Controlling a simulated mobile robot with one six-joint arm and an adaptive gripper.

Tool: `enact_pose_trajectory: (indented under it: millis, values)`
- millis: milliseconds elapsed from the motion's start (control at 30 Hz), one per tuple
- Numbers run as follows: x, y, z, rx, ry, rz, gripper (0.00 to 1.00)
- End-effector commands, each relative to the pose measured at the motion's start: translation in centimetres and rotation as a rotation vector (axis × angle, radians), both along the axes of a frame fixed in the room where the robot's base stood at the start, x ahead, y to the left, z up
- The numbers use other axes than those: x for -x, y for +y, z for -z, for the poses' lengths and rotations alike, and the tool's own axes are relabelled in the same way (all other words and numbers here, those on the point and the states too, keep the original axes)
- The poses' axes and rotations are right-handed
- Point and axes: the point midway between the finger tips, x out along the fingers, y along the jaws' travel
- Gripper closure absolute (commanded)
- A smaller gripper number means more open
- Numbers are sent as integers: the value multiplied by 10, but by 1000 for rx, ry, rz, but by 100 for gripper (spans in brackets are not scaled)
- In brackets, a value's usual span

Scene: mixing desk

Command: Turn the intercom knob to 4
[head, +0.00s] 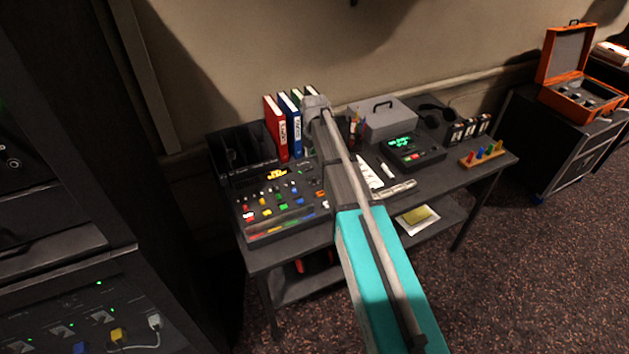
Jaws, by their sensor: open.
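I cannot pick out the intercom knob for certain in the head view. A dark box with a green display (414,150) and a red key stands on the desk; no knob or numbers on it can be read. The mixing console (277,203) at the desk's left carries an amber display and several coloured knobs and buttons, too small to read. My arm, grey and teal, reaches up from the bottom across the desk's middle and hides part of it. My gripper cannot be made out in this view.
The desk (470,180) also holds binders (283,127), a grey case (384,118), headphones (437,115) and a wooden rack of coloured pegs (482,154). A dark equipment rack (60,245) stands at left. An open orange case (580,85) is at right. Carpet at lower right is clear.

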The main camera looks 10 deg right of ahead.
Motion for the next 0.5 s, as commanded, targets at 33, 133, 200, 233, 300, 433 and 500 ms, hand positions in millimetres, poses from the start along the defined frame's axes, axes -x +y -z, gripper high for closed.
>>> enact_pose_trajectory:
  millis: [33, 133, 200, 233, 300, 433, 500]
  values:
    - [0, 0, 8, 0, 0, 0, 35]
    - [0, 0, 16, 0, 0, 0, 35]
    - [0, 0, 21, 0, 0, 0, 35]
    - [0, 0, 24, 0, 0, 0, 35]
    - [0, 0, 29, 0, 0, 0, 35]
    - [0, 0, 39, 0, 0, 0, 35]
    - [0, 0, 44, 0, 0, 0, 35]
